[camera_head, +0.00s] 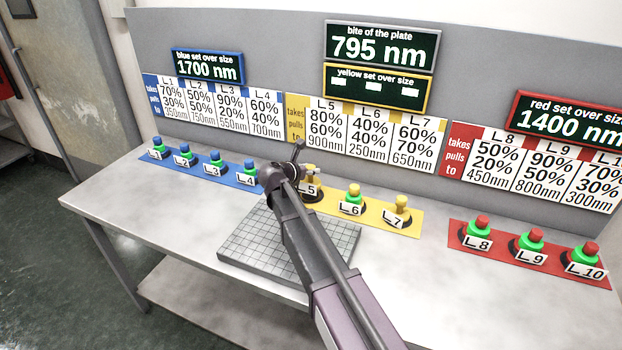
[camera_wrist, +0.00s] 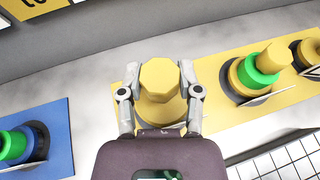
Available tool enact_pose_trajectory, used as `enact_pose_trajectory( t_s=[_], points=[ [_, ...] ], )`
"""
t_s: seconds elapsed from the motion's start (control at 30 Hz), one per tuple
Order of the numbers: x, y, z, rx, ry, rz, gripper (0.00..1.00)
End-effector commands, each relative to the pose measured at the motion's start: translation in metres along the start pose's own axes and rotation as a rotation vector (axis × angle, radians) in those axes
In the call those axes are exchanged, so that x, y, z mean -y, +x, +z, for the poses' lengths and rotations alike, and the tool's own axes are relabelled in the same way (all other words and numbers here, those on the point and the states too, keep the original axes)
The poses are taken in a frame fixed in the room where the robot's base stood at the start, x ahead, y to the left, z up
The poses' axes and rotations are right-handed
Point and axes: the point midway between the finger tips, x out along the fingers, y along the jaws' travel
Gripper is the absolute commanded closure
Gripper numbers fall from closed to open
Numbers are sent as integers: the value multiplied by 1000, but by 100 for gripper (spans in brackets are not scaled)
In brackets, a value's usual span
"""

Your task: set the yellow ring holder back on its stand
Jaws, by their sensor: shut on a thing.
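The yellow ring holder (camera_wrist: 160,80) is between the two fingers of my gripper (camera_wrist: 160,93) in the wrist view. The gripper is shut on its faceted top, and a wider yellow disc shows beneath. In the head view my gripper (camera_head: 303,168) is over the L5 place, the leftmost on the yellow mat (camera_head: 375,222). A bit of the holder (camera_head: 313,172) shows behind the gripper. The dark L5 stand (camera_head: 313,197) is partly hidden by my arm and the label. I cannot tell whether the holder touches the stand. No green ring shows on it.
L6 (camera_head: 353,196), with a green ring, and L7 (camera_head: 401,208) stand to the right. Blue-topped holders (camera_head: 215,160) stand left, red-topped ones (camera_head: 535,240) right. A grooved plate (camera_head: 250,245) lies in front. The panel's yellow display (camera_head: 376,87) shows only blank blocks.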

Motion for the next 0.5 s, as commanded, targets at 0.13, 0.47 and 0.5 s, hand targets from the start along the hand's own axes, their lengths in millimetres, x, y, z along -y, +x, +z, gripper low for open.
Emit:
enact_pose_trajectory(
  t_s=[0.13,0.47,0.5],
  points=[
    [0,3,-8,1,0,0,100],
    [0,12,-30,1,0,0,100],
    [0,13,-31,1,0,0,100]
  ],
)
